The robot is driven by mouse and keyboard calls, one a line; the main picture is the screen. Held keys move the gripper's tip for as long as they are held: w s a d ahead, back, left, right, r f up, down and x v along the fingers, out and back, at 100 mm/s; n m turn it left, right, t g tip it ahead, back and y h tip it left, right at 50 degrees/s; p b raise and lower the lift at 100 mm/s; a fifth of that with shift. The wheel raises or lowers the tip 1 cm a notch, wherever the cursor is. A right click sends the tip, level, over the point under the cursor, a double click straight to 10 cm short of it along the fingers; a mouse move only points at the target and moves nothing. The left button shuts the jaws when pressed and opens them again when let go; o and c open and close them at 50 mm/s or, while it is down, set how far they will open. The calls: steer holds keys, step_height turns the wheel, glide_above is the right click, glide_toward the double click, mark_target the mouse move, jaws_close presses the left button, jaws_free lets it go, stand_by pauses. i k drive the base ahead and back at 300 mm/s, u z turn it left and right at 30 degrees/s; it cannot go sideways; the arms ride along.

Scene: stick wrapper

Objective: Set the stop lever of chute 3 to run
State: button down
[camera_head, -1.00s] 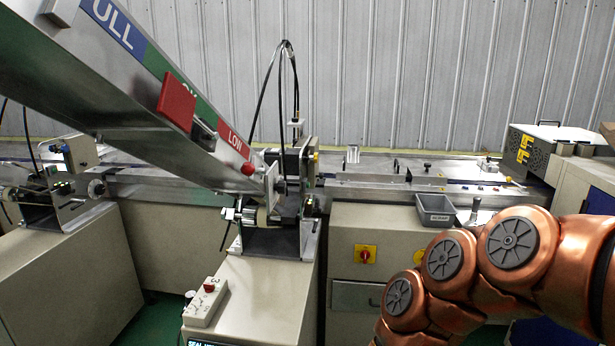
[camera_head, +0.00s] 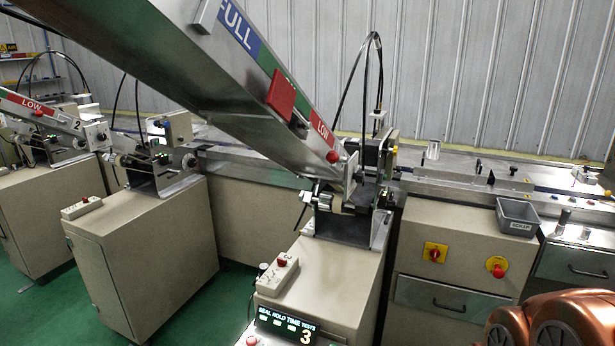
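Chute 3 (camera_head: 190,62) is the large metal chute slanting down from the upper left to the middle, with blue FULL, green and red LOW bands on its side. A red round knob (camera_head: 333,157) sits at its lower end, near the LOW band; it may be the stop lever's tip, but the lever's setting cannot be told. A red block (camera_head: 281,95) is on the chute's side higher up. The cabinet below carries a display (camera_head: 288,327) showing 3. My gripper is out of view; only copper-coloured links of my arm show at the lower right.
Chute 2 (camera_head: 52,112) and its cabinet stand at the left. A white box with a red button (camera_head: 278,275) sits on cabinet 3. A grey scrap bin (camera_head: 517,217) and red switches (camera_head: 496,267) are to the right. Green floor (camera_head: 215,300) is free between the cabinets.

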mark_target(332, 156)
steer(key=u, duration=0.55)
steer(key=k, duration=0.4)
steer(key=u, duration=0.8)
